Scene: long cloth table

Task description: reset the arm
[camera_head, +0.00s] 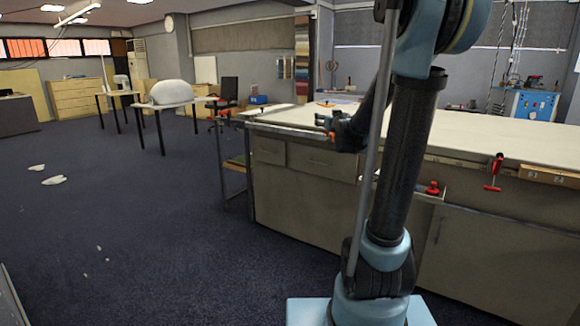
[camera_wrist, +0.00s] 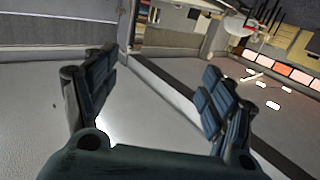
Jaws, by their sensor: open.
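My gripper (camera_head: 327,124) shows small in the head view, over the near left part of the long table (camera_head: 470,142), partly behind my own arm. In the wrist view my gripper (camera_wrist: 160,92) has its two dark blue fingers wide apart, with nothing between them. The fingers look clear of any object. The wrist picture is strongly tilted. My arm is bent, with its forearm reaching down behind the upright link.
A red clamp (camera_head: 494,172) and a wooden box (camera_head: 548,175) are at the table's near edge. A red knob-like object (camera_head: 432,188) sits lower on the front. Open dark carpet (camera_head: 130,230) lies left. A white rounded object (camera_head: 171,92) stands on a far table.

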